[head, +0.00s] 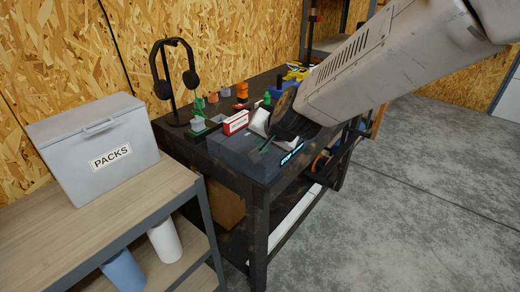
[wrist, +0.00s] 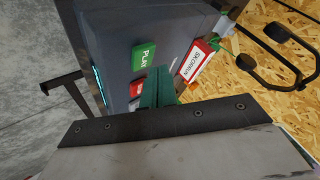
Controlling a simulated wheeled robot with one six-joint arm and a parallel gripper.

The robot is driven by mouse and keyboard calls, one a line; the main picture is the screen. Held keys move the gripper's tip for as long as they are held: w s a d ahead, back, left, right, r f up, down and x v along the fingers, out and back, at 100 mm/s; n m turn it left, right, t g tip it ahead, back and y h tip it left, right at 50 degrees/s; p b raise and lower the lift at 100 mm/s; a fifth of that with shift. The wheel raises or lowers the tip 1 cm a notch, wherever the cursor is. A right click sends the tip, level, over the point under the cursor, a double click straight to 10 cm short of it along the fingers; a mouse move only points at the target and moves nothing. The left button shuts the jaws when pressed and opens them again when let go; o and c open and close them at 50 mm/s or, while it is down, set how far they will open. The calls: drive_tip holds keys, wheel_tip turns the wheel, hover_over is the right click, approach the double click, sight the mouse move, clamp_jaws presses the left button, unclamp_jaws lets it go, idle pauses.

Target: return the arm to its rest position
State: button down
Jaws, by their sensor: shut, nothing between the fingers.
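My gripper (head: 266,144) is over the near part of the dark bench (head: 225,160), at the end of my pale arm, which reaches in from the upper right. Its narrow dark green fingers are together and hold nothing. I cannot tell whether the fingertips touch the surface.
A headphone stand (head: 173,80), the red-and-white box (head: 236,123) and several small coloured items crowd the bench's back. A grey PACKS box (head: 97,148) sits on a wooden shelf unit (head: 150,200) at left. Concrete floor (head: 410,190) is clear at right.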

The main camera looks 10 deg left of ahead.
idle(0.3)
drive_tip(key=s+d+r+n+g+h, duration=0.1)
drive_tip(key=s+d+r, duration=0.35)
drive_tip(key=d, duration=0.35)
drive_tip(key=s+d+r+n+g, duration=0.1)
drive_tip(key=s+d+r, duration=0.2)
drive_tip(key=s+d, duration=0.35)
drive_tip(key=s+d+g+h, duration=0.4)
drive_tip(key=s+d, duration=1.5)
drive_tip(key=d, duration=0.1)
drive_tip(key=shift+s+d, duration=0.15)
drive_tip(key=shift+d, duration=0.15)
